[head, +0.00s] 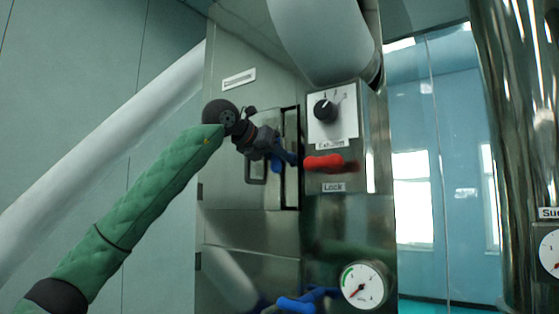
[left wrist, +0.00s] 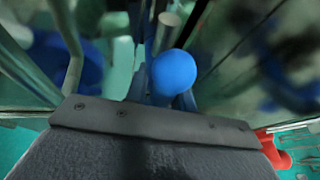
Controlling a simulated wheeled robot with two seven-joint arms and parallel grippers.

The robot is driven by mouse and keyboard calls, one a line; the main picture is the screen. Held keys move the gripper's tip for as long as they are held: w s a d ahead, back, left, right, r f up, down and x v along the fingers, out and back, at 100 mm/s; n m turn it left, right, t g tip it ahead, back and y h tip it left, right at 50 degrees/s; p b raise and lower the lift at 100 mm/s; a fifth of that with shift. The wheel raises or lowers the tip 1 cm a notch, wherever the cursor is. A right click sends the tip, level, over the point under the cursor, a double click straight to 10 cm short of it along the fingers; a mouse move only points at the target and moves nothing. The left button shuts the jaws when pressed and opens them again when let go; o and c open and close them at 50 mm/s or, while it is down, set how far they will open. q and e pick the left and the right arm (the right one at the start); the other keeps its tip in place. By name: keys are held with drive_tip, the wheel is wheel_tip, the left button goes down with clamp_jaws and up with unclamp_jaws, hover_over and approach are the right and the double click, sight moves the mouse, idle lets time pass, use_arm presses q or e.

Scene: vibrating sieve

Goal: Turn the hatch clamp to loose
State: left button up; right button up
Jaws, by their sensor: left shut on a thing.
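The hatch clamp (head: 279,165) shows as blue parts at the right edge of the hatch, mostly hidden by my left gripper (head: 277,150). In the left wrist view its round blue knob (left wrist: 174,75) sits at my left gripper (left wrist: 172,98). The gripper is shut on the clamp's handle. The clamp's exact turn angle cannot be told, since the gripper covers it. My right gripper is in neither view.
A red lever (head: 324,162) labelled Lock is close to the right of the clamp, below a black dial (head: 325,109). A second blue handle (head: 297,303) and a gauge (head: 362,285) are lower down. A shiny steel column (head: 510,130) stands at right.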

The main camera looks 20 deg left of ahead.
use_arm(q)
drive_tip(key=shift+f+m, duration=0.1)
drive_tip(key=shift+m, duration=0.2)
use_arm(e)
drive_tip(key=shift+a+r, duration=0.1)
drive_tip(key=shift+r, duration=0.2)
use_arm(q)
drive_tip(key=o, duration=0.9)
drive_tip(key=shift+d, duration=0.1)
drive_tip(key=shift+s, duration=0.1)
